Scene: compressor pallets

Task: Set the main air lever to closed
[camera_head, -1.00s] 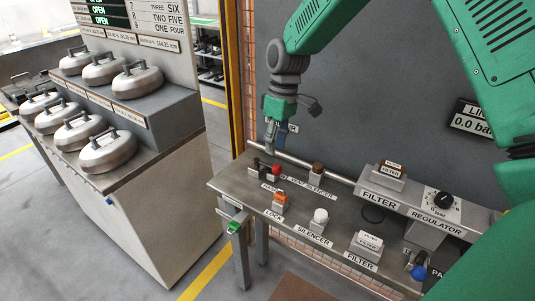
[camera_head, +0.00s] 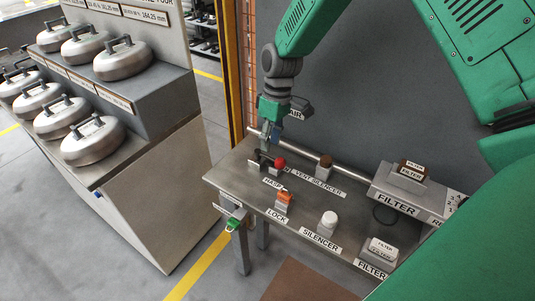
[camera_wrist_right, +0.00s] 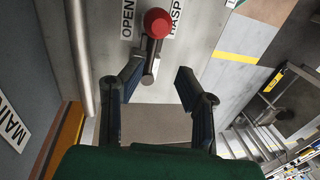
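The main air lever has a red ball knob (camera_head: 280,162) and stands at the far left end of the grey metal bench. In the right wrist view the red knob (camera_wrist_right: 157,22) sits at the top, on a short metal bar, between the "OPEN" and "HASP" labels. My right gripper (camera_head: 268,146) is just behind and left of the knob, pointing down. In the wrist view its two dark fingers (camera_wrist_right: 160,72) are spread, with the bar's near end around the gap between them; contact cannot be told. My left gripper is not in view.
A cabinet with metal pots (camera_head: 92,140) stands left.

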